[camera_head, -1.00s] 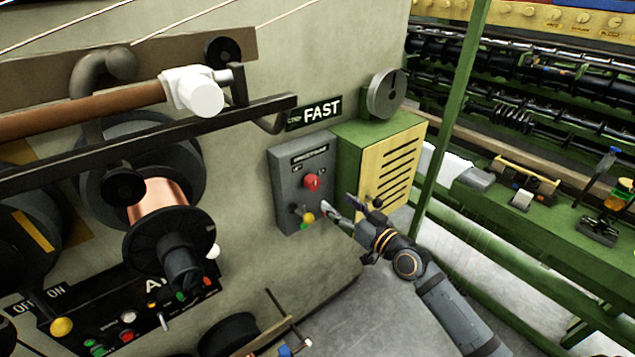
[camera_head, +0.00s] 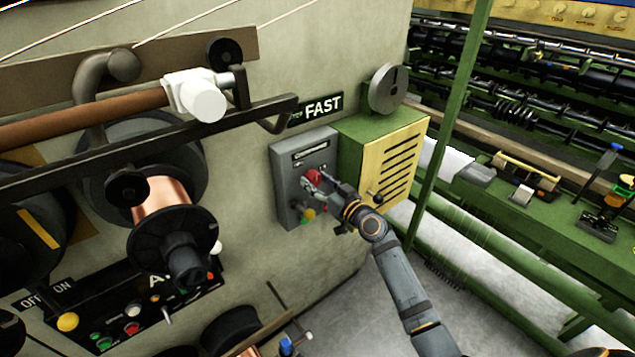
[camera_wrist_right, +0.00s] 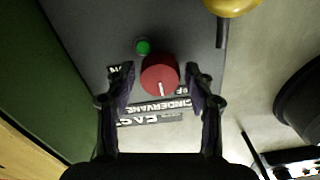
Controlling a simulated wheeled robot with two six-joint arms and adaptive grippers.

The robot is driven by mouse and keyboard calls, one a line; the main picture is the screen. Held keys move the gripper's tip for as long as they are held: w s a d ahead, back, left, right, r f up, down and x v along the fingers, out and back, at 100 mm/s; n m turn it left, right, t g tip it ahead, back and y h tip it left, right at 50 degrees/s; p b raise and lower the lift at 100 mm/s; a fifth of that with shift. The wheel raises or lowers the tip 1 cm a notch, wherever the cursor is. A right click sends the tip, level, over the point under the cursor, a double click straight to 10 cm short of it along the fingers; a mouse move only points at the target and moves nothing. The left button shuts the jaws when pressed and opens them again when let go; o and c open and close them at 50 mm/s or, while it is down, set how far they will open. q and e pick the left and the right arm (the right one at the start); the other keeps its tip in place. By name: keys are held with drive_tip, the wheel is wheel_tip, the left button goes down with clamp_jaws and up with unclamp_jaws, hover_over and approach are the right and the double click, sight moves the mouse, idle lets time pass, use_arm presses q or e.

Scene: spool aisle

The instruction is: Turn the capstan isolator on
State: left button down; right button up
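A grey control box (camera_head: 284,168) is fixed to the machine wall under the FAST sign. It carries a round red knob (camera_head: 313,175), which also shows in the wrist view (camera_wrist_right: 160,72) with a short white mark on its face. I cannot read a capstan label on the box. My right gripper (camera_head: 318,184) is at the red knob. In the wrist view its fingers (camera_wrist_right: 161,82) are open, one on each side of the knob, with a small gap on both sides. A green button (camera_wrist_right: 143,46) sits beside the knob. My left gripper is not in view.
A yellow knob (camera_head: 309,214) with a dark lever is low on the box, close under the gripper. A green cabinet with a yellow louvred front (camera_head: 392,165) stands right of it. A copper spool (camera_head: 165,194) sticks out at left. The floor below is partly clear.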

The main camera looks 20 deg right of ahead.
drive_tip(key=c, duration=0.7)
drive_tip(key=shift+c, duration=0.2)
drive_tip(key=shift+m, duration=0.3)
drive_tip(key=m, duration=0.2)
drive_tip(key=shift+m, duration=0.3)
drive_tip(key=m, duration=0.3)
drive_tip(key=shift+m, duration=0.4)
drive_tip(key=m+p, duration=0.1)
drive_tip(key=m, duration=0.4)
drive_tip(key=shift+r, duration=0.1)
drive_tip(key=m+p, duration=0.1)
drive_tip(key=m, duration=0.5)
drive_tip(key=shift+p, duration=0.3)
